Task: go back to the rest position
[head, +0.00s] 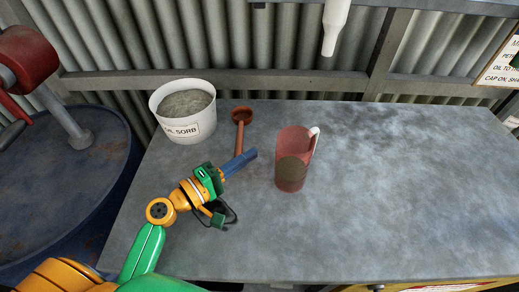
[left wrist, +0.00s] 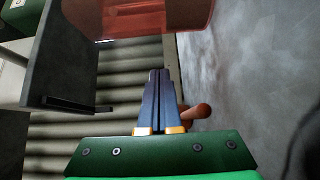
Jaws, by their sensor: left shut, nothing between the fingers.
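My left gripper (head: 252,154) is above the left part of the grey workbench (head: 400,200). Its blue fingers are together with nothing between them, and they also show shut in the left wrist view (left wrist: 158,75). A red translucent jug (head: 291,160) with a white handle and dark contents stands upright just right of the fingertips, apart from them in the head view. A brown scoop (head: 240,130) lies behind the fingers, its lower end partly hidden by them. My right gripper is in neither view.
A white tub (head: 182,128) labelled as a sorbent, filled with grey granules, stands at the bench's back left. A blue drum (head: 60,180) with a red device (head: 28,58) is to the left. A white bottle-like thing (head: 335,25) hangs at the back. The bench's right half is clear.

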